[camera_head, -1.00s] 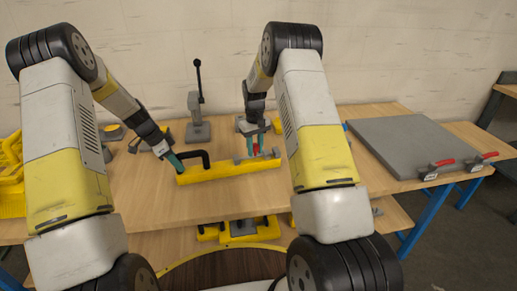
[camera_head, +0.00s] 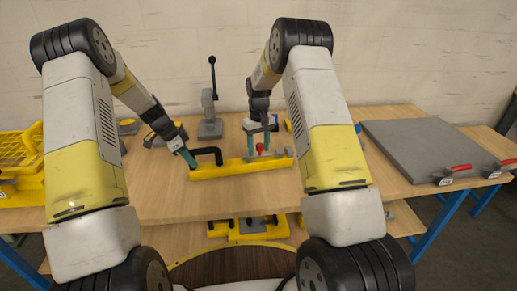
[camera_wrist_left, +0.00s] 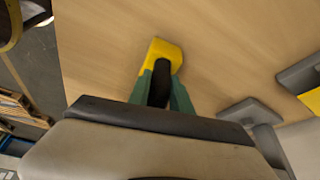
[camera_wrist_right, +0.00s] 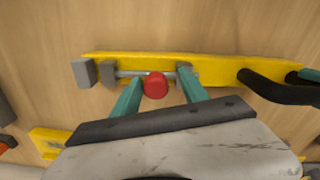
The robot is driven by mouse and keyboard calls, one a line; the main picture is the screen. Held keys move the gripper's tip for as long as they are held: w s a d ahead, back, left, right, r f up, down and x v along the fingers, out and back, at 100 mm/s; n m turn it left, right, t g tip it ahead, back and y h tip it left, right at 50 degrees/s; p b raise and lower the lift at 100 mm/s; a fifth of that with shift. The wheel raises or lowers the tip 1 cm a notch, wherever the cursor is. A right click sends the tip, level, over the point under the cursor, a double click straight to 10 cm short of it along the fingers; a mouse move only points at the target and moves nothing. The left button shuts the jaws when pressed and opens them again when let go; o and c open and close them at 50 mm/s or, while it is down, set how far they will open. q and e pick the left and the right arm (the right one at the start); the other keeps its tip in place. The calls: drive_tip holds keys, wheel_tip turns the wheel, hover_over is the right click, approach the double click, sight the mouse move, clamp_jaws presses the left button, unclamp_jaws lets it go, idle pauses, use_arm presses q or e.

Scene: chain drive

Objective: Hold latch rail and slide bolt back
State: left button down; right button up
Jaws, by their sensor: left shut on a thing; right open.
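The yellow latch rail (camera_head: 232,170) lies on the wooden table. It carries a black handle (camera_head: 207,151) at its left and a grey bolt rod (camera_wrist_right: 135,74) between grey brackets, with a red knob (camera_wrist_right: 155,86). My left gripper (camera_head: 191,162) is shut on the black handle; the left wrist view shows the handle (camera_wrist_left: 160,84) between its teal fingers, beside the yellow rail end (camera_wrist_left: 164,50). My right gripper (camera_wrist_right: 160,78) is open, its fingers on either side of the red knob, with gaps visible. Whether either finger touches the bolt is unclear.
A grey upright lever (camera_head: 211,95) stands behind the rail. A grey flat panel (camera_head: 425,148) with red-handled clamps lies at the right. A yellow crate (camera_head: 22,160) sits at the far left. Yellow parts (camera_head: 248,227) lie below the table's front edge. Table in front of the rail is clear.

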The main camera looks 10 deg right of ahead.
sight(259, 144)
use_arm(q)
drive_tip(key=shift+a, duration=0.1)
use_arm(e)
wheel_tip(259, 144, up, 11)
drive_tip(key=shift+r, duration=0.2)
drive_tip(key=shift+a, duration=0.1)
use_arm(q)
drive_tip(key=c, duration=1.1)
unclamp_jaws()
